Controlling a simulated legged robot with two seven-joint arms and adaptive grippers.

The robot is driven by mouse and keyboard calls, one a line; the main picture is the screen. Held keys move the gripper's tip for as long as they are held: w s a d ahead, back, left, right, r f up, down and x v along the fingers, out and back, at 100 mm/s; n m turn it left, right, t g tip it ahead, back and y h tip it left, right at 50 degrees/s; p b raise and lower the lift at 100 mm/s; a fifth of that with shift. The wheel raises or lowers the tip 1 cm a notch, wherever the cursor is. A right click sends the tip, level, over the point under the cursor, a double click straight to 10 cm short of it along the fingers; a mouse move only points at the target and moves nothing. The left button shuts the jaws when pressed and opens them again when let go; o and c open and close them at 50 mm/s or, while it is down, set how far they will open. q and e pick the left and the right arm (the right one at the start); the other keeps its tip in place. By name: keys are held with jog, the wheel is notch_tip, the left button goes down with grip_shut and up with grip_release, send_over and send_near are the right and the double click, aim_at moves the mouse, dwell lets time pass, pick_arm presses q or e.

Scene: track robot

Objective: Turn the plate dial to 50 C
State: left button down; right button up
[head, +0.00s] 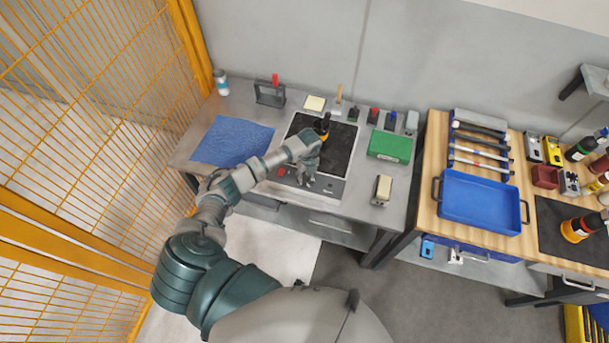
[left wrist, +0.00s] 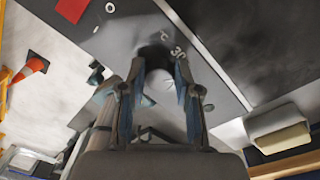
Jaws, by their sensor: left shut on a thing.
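The dial's pointer cannot be made out. In the head view the gripper hides the dial. My right gripper is not in view.
A blue cloth (head: 232,141) lies to the left and a green box (head: 390,146) to the right. A red square (head: 281,172) is on the panel. A blue tray (head: 480,201) is on the right-hand table.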

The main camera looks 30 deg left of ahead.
pick_arm(q)
jog(key=m, duration=0.1)
jog(key=m+b, duration=0.1)
jog(key=m, duration=0.2)
jog(key=shift+s+d+f+m+b, duration=0.15)
jog(key=shift+d+f+m+b, duration=0.15)
jog(key=shift+m, duration=0.1)
jog(key=m+b, duration=0.2)
jog(key=m, duration=0.3)
jog(key=shift+d, duration=0.1)
jog(key=m+b, duration=0.3)
jog(key=m, duration=0.3)
jog(key=shift+s+f+m, duration=0.1)
jog(key=shift+s+m, duration=0.05)
jog(key=shift+m, duration=0.15)
jog(key=shift+m+t+b, duration=0.3)
jog(key=shift+m+b, duration=0.9)
jog(key=shift+m, duration=0.9)
jog(key=shift+r, duration=0.2)
jog(key=c, duration=0.8)
grip_release()
jog(key=shift+a+r, duration=0.1)
jog(key=shift+a, duration=0.1)
